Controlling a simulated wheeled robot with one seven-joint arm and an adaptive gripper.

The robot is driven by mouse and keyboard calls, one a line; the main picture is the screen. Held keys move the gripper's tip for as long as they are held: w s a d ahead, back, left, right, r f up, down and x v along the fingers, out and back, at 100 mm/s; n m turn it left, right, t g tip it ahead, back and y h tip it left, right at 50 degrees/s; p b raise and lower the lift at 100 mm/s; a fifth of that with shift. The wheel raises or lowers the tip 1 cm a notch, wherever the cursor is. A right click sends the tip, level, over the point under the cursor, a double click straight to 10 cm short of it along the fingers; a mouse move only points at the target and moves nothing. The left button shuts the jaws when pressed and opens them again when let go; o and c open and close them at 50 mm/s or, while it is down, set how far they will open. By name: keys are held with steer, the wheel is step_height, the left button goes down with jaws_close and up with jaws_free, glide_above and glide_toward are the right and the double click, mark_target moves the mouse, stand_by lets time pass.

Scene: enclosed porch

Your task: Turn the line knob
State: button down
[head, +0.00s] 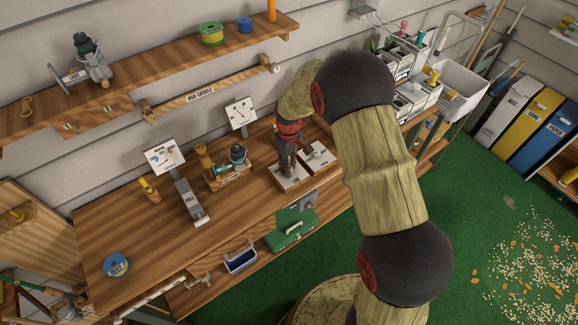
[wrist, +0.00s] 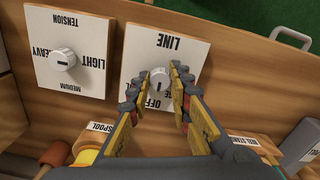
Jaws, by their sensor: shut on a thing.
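The line knob (wrist: 160,84) is a round, pale knob with a dark pointer mark, on a white panel (wrist: 182,45) lettered LINE. The lettering is upside down in the wrist view. The pointer mark runs roughly up and down in that view; OFF is printed below the knob, and other lettering is partly hidden by my fingers. My gripper (wrist: 159,75) is shut on the line knob, one finger on each side. In the head view my gripper (head: 286,163) reaches down to the panel on the workbench, and the knob is hidden there.
A tension panel (wrist: 90,30) with its own knob (wrist: 62,60) stands beside the line panel. A reel on a stand (head: 236,158) and a grey POLI lever (head: 190,205) are on the workbench (head: 150,240). A green box (head: 291,228) sits lower in front.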

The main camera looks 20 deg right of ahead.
steer(key=c, duration=1.6)
jaws_free()
steer(key=shift+c, duration=0.2)
steer(key=shift+r, duration=0.15)
step_height(320, 180, up, 12)
steer(key=shift+f, duration=0.15)
